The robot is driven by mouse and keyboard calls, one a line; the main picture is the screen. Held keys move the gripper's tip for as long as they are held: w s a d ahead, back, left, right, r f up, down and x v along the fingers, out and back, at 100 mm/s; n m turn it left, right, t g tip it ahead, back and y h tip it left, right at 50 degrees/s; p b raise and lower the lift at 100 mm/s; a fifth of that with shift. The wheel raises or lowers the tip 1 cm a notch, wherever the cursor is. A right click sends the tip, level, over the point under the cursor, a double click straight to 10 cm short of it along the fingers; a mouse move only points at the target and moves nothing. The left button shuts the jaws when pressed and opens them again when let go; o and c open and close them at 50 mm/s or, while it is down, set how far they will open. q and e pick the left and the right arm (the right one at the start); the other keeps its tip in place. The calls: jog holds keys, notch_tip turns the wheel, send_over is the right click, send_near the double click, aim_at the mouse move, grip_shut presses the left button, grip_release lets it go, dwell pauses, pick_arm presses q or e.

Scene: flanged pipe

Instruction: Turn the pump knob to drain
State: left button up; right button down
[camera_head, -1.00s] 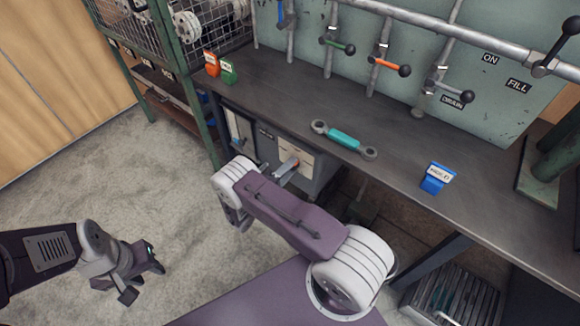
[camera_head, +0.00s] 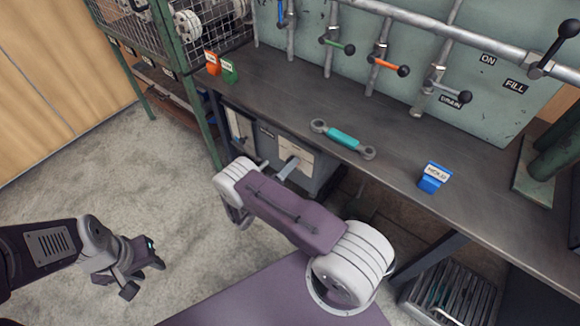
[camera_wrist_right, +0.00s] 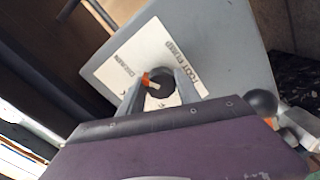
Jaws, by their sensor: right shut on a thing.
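The pump knob (camera_wrist_right: 159,84) is a dark round knob with an orange and pale mark. In the head view the right gripper (camera_head: 288,167) reaches the white panel of the box (camera_head: 312,177) under the bench, and the knob is hidden there. My left gripper (camera_head: 140,272) hangs empty over the floor at lower left, fingers apart.
Pipes with lever valves (camera_head: 385,64) stand behind. A wire cage rack (camera_head: 165,45) is at left. Floor at left is clear.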

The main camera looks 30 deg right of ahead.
jog(key=c, duration=0.8)
grip_release()
jog(key=shift+c, duration=0.2)
jog(key=shift+a, duration=0.1)
jog(key=p+v, duration=0.2)
jog(key=v, duration=0.7)
